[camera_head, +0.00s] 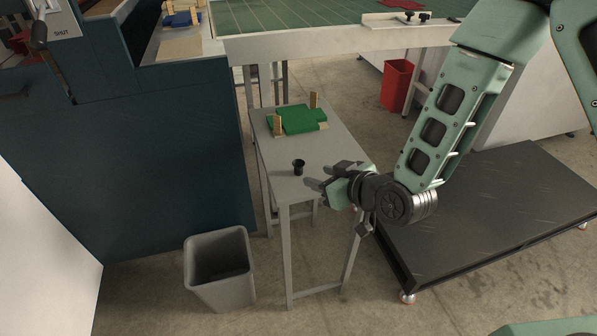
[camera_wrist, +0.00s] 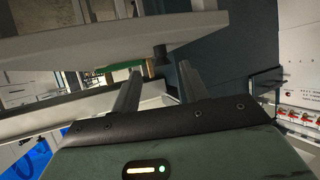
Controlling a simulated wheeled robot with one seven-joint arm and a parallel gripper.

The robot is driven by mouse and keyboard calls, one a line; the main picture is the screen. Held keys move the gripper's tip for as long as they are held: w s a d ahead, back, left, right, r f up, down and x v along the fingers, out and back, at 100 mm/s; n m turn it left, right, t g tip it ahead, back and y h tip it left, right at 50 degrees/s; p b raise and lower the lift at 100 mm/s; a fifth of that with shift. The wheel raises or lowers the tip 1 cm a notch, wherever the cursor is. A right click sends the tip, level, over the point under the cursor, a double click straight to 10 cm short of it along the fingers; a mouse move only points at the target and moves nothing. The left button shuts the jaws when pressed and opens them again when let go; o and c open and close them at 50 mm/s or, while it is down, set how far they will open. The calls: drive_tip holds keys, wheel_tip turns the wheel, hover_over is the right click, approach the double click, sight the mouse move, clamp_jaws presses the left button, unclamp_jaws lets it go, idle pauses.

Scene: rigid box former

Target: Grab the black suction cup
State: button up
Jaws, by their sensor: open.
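The black suction cup (camera_head: 298,167) stands on the near part of a small grey table (camera_head: 335,155), close to its front edge. It also shows in the wrist view (camera_wrist: 160,54), beyond my fingertips and slightly right of the middle between them. My gripper (camera_head: 318,185) is at the table's near right corner, to the right of the cup and apart from it. In the wrist view, its two fingers (camera_wrist: 158,70) are spread with nothing between them.
A green block (camera_head: 297,119) with wooden uprights sits on the far part of the table. A grey bin (camera_head: 219,268) stands on the floor at the left. A dark low platform (camera_head: 480,215) is at the right. A dark blue machine (camera_head: 150,150) borders the left.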

sight(301, 170)
drive_tip(key=shift+x, duration=3.4)
drive_tip(key=shift+r, duration=0.15)
clamp_jaws()
